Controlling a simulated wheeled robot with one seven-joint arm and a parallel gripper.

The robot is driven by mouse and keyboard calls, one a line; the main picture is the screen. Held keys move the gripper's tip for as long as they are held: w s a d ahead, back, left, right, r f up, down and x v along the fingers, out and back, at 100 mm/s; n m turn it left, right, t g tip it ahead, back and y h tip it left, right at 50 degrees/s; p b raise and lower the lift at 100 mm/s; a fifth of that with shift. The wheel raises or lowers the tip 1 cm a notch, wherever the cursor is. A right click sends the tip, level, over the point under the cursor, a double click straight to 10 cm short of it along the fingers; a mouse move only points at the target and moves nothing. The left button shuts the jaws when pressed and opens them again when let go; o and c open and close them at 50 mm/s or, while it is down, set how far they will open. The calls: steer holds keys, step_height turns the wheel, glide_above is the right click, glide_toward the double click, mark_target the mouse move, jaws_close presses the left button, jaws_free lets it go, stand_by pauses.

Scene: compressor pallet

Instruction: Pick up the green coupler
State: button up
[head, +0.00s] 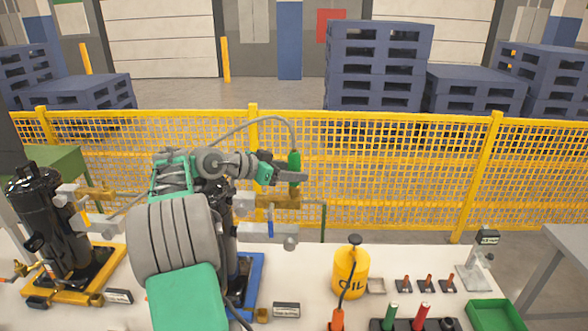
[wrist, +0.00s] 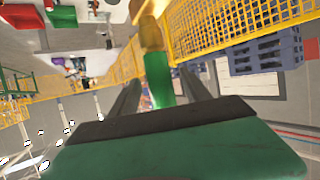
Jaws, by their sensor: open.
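The green coupler (head: 294,160) stands upright at the end of a grey hose (head: 262,119), above a brass fitting (head: 285,200) on the pipework. My gripper (head: 292,176) is level with its lower part, with a finger reaching past it to the right. In the wrist view the green coupler (wrist: 158,80) lies between the two dark fingers of my gripper (wrist: 157,88), with brass (wrist: 150,35) beyond it. The fingers are open, with a gap seen on each side. My arm hides much of the compressor behind it.
A black compressor (head: 45,225) stands on a yellow base at left. A yellow oil can (head: 350,272), a green tray (head: 494,315) and small red and green-handled items stand on the bench at right. A yellow mesh fence (head: 400,160) runs behind.

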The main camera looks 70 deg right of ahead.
steer(key=shift+s+d+f, duration=0.3)
steer(key=shift+s+d, duration=0.1)
steer(key=shift+d, duration=0.05)
jaws_close()
stand_by(0.4)
